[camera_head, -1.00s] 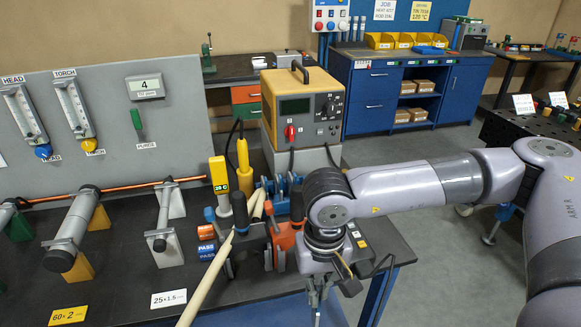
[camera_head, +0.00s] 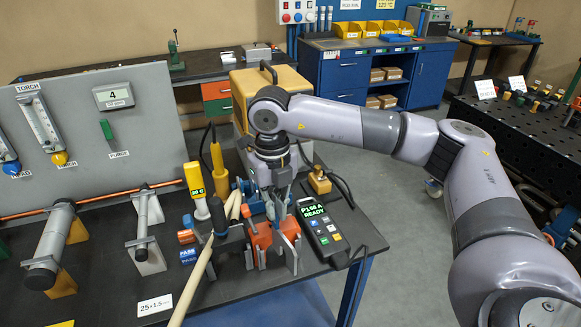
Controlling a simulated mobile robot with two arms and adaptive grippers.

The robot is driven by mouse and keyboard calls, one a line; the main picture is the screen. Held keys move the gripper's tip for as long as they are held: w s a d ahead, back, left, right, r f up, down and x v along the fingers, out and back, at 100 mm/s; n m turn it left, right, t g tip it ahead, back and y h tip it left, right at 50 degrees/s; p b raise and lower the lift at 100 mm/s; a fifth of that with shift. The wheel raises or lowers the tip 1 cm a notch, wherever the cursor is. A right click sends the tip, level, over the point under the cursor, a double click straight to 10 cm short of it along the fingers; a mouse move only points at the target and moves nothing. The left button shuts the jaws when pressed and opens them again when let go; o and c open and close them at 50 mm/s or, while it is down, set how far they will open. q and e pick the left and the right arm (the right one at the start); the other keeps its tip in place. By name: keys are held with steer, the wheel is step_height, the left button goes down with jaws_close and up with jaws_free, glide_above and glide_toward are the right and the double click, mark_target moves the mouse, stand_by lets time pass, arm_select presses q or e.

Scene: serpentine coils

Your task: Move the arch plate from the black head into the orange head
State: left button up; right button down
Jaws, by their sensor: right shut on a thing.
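My right gripper (camera_head: 281,208) points down just over the orange head (camera_head: 262,238), near the right front of the dark bench. Its fingers are close together, shut on a thin grey piece that I take for the arch plate; its outline is mostly hidden. I cannot tell whether this piece touches the orange head. The black head (camera_head: 229,243) stands just left of the orange head, with grey upright plates beside it. My left gripper is not in view.
A handset reading READY (camera_head: 322,228) lies right of the orange head, near the bench edge. A pale wooden pole (camera_head: 200,268) slants past the black head. A yellow thermometer (camera_head: 196,186) and blue PASS block (camera_head: 188,254) stand to the left. A yellow machine (camera_head: 240,90) stands behind.

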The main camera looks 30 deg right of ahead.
steer(key=w+d+r+m+p, duration=0.1)
steer(key=d+r+m, duration=0.15)
steer(key=m, duration=0.75)
steer(key=w+d+r+m+p, duration=0.1)
steer(key=w+d+r+m, duration=0.15)
steer(key=m, duration=0.75)
steer(key=shift+s+d+f+b, duration=0.15)
steer(key=shift+f+b, duration=0.35)
steer(key=shift+f, duration=0.35)
steer(key=shift+s+d+f+b, duration=0.15)
steer(key=shift+f+b, duration=0.4)
steer(key=shift+f, duration=0.3)
steer(key=shift+d+f+b, duration=0.15)
steer(key=shift+f+b, duration=0.35)
steer(key=shift+f, duration=0.5)
steer(key=shift+f+b, duration=1.5)
steer(key=shift+f, duration=0.6)
steer(key=shift+f+b, duration=0.5)
steer(key=shift+f, duration=0.2)
steer(key=shift+f+b, duration=0.3)
steer(key=shift+f, duration=0.15)
steer(key=c, duration=1.7)
jaws_free()
